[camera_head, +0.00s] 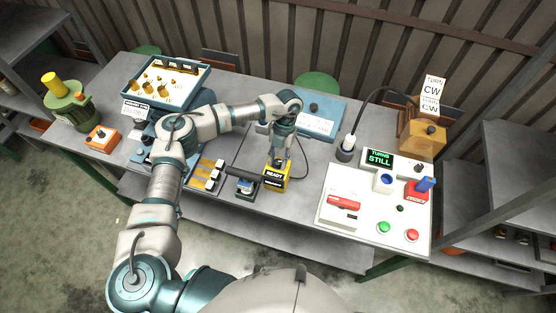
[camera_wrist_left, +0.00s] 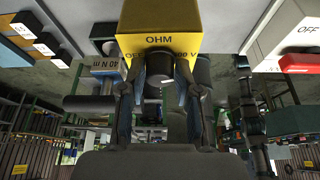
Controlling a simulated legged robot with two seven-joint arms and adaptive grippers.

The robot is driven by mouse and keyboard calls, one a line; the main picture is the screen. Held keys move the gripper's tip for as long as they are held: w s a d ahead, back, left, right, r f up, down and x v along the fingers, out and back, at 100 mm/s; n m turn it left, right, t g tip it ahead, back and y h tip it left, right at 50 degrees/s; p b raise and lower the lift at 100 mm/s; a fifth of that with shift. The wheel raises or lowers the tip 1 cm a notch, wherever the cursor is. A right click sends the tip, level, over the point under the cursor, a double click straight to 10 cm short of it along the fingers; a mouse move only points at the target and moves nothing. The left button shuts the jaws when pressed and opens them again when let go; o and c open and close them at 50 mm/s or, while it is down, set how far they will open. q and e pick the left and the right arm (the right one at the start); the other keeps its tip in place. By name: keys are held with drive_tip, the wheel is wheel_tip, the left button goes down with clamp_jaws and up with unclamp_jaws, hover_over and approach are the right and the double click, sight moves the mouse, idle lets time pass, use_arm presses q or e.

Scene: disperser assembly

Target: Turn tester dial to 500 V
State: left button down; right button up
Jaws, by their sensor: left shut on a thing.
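The tester is a yellow box (camera_head: 275,184) with a READY display, near the middle of the table's front edge in the head view. In the left wrist view its yellow face (camera_wrist_left: 205,22) shows OHM at the top, OFF at the left and a partly hidden volt label ending in 00 V at the right. My left gripper (camera_head: 278,162) reaches down onto the tester. In the left wrist view, its fingers (camera_wrist_left: 159,85) are shut on the black dial (camera_wrist_left: 159,64). A small white mark shows low on the dial; the setting cannot be read surely. My right gripper is out of view.
A small black holder (camera_head: 241,187) stands just left of the tester. A white panel (camera_head: 338,183) with a red handle and buttons lies to the right, beside a screen (camera_head: 380,159) reading TURNS STILL. A blue tray (camera_head: 207,75) with brass parts is at the back left.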

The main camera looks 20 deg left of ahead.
use_arm(q)
drive_tip(key=shift+f+m, duration=0.1)
drive_tip(key=shift+m, duration=0.2)
drive_tip(key=c, duration=0.8)
unclamp_jaws()
drive_tip(key=v, duration=1.2)
drive_tip(key=shift+d, duration=0.2)
